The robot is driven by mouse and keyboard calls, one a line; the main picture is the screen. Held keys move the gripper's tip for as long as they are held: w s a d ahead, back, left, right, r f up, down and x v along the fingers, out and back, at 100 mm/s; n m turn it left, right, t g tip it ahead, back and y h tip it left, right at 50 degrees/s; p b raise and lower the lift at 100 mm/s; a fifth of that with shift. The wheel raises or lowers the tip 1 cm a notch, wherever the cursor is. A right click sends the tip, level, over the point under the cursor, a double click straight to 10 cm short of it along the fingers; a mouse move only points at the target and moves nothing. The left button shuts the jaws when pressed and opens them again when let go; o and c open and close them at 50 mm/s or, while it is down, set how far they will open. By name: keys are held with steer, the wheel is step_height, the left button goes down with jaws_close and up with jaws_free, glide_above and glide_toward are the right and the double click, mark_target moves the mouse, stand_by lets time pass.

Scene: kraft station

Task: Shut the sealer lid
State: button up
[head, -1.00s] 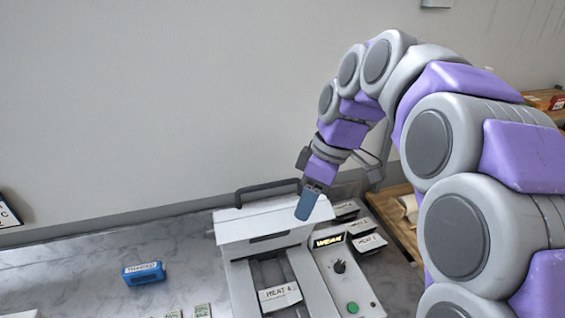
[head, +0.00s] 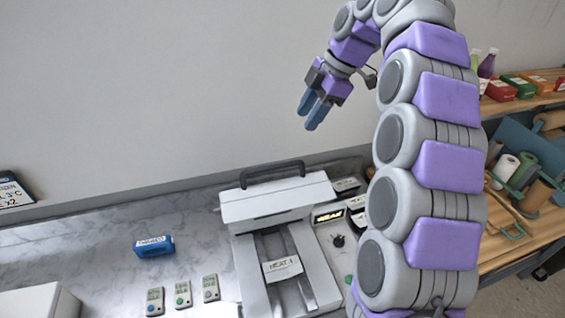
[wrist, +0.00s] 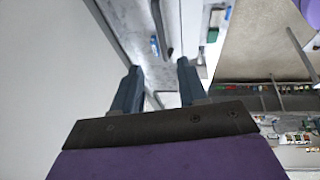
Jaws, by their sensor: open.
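The sealer's right side is partly hidden by my arm.
A wooden shelf (head: 510,240) with rolls is at right. The wall is close behind.

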steer(key=b, duration=0.3)
glide_toward(282, 165)
steer(key=shift+a+x, duration=0.2)
steer(key=shift+x, duration=1.9)
steer(key=shift+a+x, duration=0.15)
steer(key=shift+x, duration=2)
steer(key=shift+w+r, duration=0.15)
steer(key=shift+c, duration=0.3)
jaws_close()
